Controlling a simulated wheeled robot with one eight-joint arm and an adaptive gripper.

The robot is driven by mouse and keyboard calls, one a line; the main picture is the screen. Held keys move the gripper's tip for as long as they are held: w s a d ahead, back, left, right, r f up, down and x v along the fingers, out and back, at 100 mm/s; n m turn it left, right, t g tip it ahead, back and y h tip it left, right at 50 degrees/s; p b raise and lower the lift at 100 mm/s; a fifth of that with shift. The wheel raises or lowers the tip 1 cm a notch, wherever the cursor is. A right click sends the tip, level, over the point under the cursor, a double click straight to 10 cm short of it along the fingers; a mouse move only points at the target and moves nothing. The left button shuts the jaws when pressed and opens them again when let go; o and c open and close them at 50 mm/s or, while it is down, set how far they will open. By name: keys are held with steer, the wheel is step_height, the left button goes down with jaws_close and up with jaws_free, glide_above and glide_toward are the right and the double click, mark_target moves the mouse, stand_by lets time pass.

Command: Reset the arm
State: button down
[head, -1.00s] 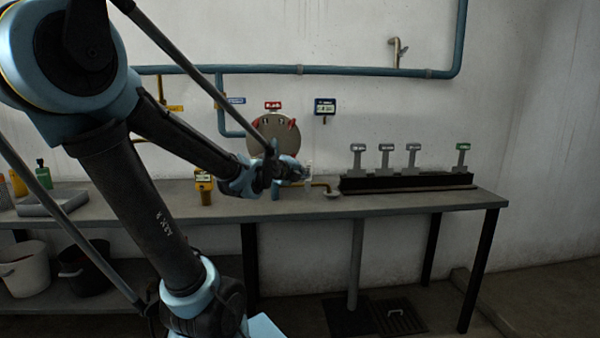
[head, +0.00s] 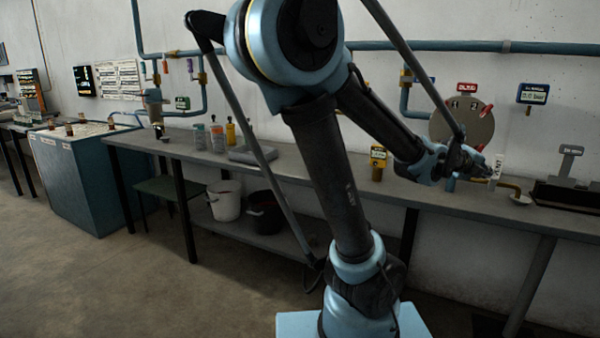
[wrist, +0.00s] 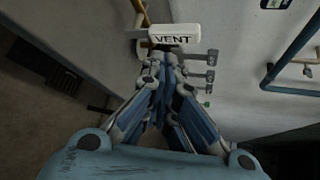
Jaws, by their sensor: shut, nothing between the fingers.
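My arm reaches over the bench (head: 180,150) in the head view. My gripper (head: 487,171) is at its end, in front of the wall and near a round grey disc (head: 462,124). In the wrist view my gripper (wrist: 165,62) has its blue fingers together, with nothing held between them. A white block marked VENT (wrist: 174,36) shows just beyond the fingertips. It also shows in the head view (head: 498,164) beside the gripper. I cannot tell whether the fingertips touch it.
A brass pipe with a cup-like end (head: 521,199) sits near my gripper. A yellow fitting (head: 377,162) stands left of it. A black rack with a grey tag (head: 570,160) is at the right. Bottles (head: 217,138) and a tray stand on the bench. Open floor (head: 100,270) lies front left.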

steer(key=w+a+f+n+y, duration=0.2)
steer(key=a+f+n+y, duration=0.3)
steer(key=a+n, duration=0.6)
steer(key=w+a+f+n+y, duration=0.25)
steer(key=a+f+n, duration=0.45)
steer(key=a, duration=0.7)
steer(key=s+a+f+n+g+y, duration=0.1)
steer(key=s+a+f+n+y, duration=0.1)
steer(key=s+a+n, duration=0.3)
steer(key=s+a+f+n+g+y, duration=0.2)
steer(key=s+a+f+n, duration=0.3)
steer(key=a+n, duration=0.7)
steer(key=shift+s+a+f+y, duration=0.2)
steer(key=shift+s+a+y, duration=0.35)
steer(key=shift+a+y, duration=0.3)
